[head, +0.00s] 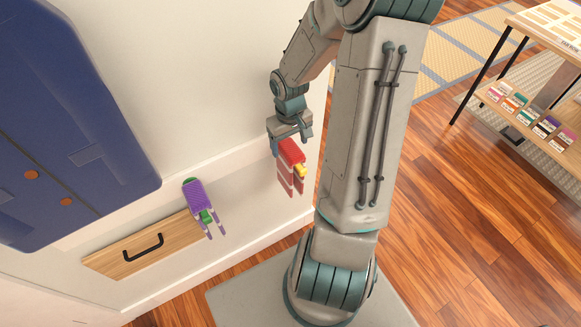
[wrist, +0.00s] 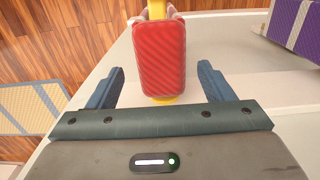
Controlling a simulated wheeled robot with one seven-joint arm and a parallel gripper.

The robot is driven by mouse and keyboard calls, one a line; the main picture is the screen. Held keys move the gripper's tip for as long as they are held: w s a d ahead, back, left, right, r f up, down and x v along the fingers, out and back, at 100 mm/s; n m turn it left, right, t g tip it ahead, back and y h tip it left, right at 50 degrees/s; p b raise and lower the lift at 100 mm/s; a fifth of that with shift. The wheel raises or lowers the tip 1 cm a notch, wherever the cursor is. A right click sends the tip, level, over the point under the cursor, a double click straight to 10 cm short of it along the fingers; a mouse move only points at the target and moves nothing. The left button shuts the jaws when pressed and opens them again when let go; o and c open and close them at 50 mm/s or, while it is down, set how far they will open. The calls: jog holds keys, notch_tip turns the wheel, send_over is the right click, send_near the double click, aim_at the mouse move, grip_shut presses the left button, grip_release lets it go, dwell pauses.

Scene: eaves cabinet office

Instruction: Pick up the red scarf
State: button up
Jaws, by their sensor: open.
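The red scarf (head: 291,150) is a folded, ribbed red bundle with paler strips hanging below it, by the white ledge. In the wrist view the red scarf (wrist: 160,58) lies straight ahead, with its near end between my fingertips. My gripper (head: 290,139) is open at the scarf in the head view. In the wrist view my gripper (wrist: 158,76) has one finger on each side of the scarf, with a gap on both sides. A yellow piece (head: 300,170) shows beside the scarf and is mostly hidden.
A purple bundle (head: 197,196) with green behind it is to the left, near a wooden drawer front (head: 140,247) with a black handle. A blue cabinet door (head: 60,120) is at far left. A shelf table (head: 550,30) stands at right. Wooden floor lies open at right.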

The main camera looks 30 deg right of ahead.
aim_at(290, 171)
jog(key=shift+s+a+f+b, duration=0.1)
jog(key=shift+f+b, duration=0.1)
jog(key=shift+f, duration=1.3)
jog(key=shift+s+f+b, duration=0.1)
jog(key=shift+f+b, duration=0.05)
jog(key=shift+f, duration=1.35)
jog(key=c, duration=1.1)
